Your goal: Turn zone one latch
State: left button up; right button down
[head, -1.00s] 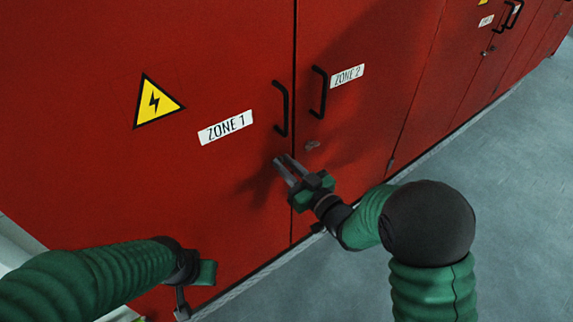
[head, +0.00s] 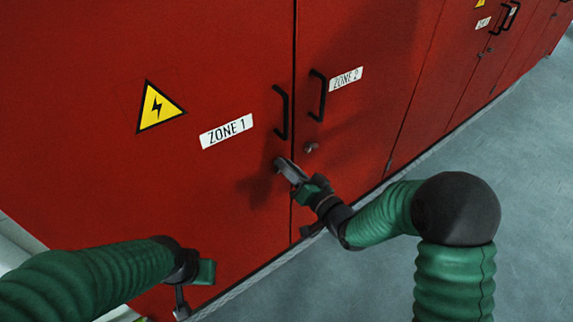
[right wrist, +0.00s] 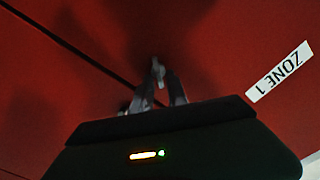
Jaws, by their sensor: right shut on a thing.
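The red zone one door (head: 215,190) bears a white ZONE 1 label (head: 226,131) and a black handle (head: 281,112). My right gripper (head: 279,163) is at this door below the handle. It is shut on the zone one latch, which its fingers hide in the head view. In the right wrist view the small grey latch (right wrist: 158,68) shows between the fingertips of my right gripper (right wrist: 158,85). My left gripper (head: 190,290) hangs low at the bottom left, apart from the door's fittings; its jaws are not clear.
The zone two door (head: 370,100) stands to the right with its own handle (head: 317,95) and small latch (head: 311,147). A yellow warning sign (head: 158,106) is on the left. Grey floor (head: 510,150) is clear on the right.

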jog(key=shift+w+d+f+m+p, duration=0.15)
jog(key=shift+m+p, duration=0.55)
jog(key=shift+m, duration=1)
jog(key=shift+s+f+m+p, duration=0.1)
jog(key=shift+f+m+p, duration=0.15)
jog(key=shift+m+p, duration=0.95)
jog(key=shift+w+d+f+m+p, duration=0.1)
jog(key=shift+f+m+p, duration=0.1)
jog(key=shift+m, duration=2)
jog(key=shift+f, duration=0.1)
jog(key=c, duration=1.6)
grip_release()
jog(key=shift+c, duration=0.2)
jog(key=shift+o, duration=0.3)
jog(key=v, duration=1.7)
